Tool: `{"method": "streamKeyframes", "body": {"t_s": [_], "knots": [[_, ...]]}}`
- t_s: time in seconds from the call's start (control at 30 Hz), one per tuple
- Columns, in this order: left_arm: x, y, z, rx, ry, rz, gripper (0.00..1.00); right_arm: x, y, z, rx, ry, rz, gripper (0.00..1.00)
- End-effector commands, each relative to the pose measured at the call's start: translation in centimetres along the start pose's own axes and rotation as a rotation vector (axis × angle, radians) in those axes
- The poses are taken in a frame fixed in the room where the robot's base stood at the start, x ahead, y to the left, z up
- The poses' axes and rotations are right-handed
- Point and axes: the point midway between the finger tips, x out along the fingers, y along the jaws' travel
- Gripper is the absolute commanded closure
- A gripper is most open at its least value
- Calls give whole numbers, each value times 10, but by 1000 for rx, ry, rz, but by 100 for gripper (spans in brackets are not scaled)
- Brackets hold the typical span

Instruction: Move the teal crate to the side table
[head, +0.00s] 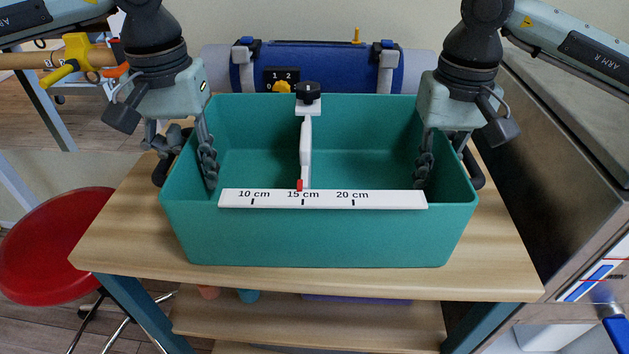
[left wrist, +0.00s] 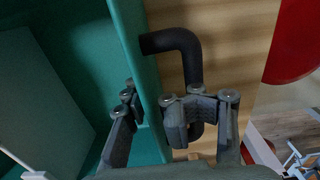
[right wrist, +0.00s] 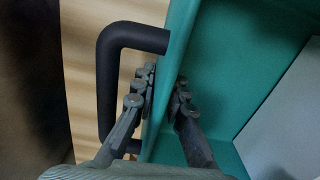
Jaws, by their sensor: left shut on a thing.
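The teal crate (head: 320,240) is upright and level over a wooden table top (head: 130,235); I cannot tell whether its base touches the wood. A white scale strip (head: 390,200) marked in centimetres lies along its near rim. My left gripper (head: 188,155) straddles the crate's left wall and is shut on it, one finger inside, one outside beside the black handle (left wrist: 180,42). My right gripper (head: 445,160) has its fingers close against both faces of the right wall, beside the other black handle (right wrist: 108,75). I cannot tell which table is the side table.
A white bar (head: 306,145) with a black knob stands in the crate's middle. A blue roll-shaped case (head: 340,62) lies behind it. A red stool (head: 45,245) is at left, a grey cabinet (head: 570,150) at right. A lower shelf (head: 310,318) holds small items.

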Motion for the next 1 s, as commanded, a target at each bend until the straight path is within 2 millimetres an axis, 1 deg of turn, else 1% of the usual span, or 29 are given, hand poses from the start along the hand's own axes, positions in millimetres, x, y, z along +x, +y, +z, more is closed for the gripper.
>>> {"method": "streamKeyframes", "body": {"t_s": [0.03, 0.3, 0.33, 0.4, 0.43, 0.47, 1.0], "knots": [[7, 2, 3, 5, -13, 3, 85, 4, -1, 1, -3, -3, -3, 90], [7, 2, 3, 5, -10, 3, 85, 5, -2, 1, -3, -2, -3, 90], [7, 2, 3, 5, -10, 3, 84, 5, -2, 1, -3, -2, -3, 89], [6, 2, 2, 4, -9, 3, 92, 5, -2, 1, -3, -2, -3, 98], [6, 2, 2, 4, -8, 3, 96, 4, -2, 1, -3, -1, -3, 100], [6, 2, 2, 4, -8, 3, 100, 4, -2, 1, -3, -1, -4, 100], [5, 3, 2, 7, -5, 4, 100, 1, -5, 1, -10, 3, -11, 100]]}}
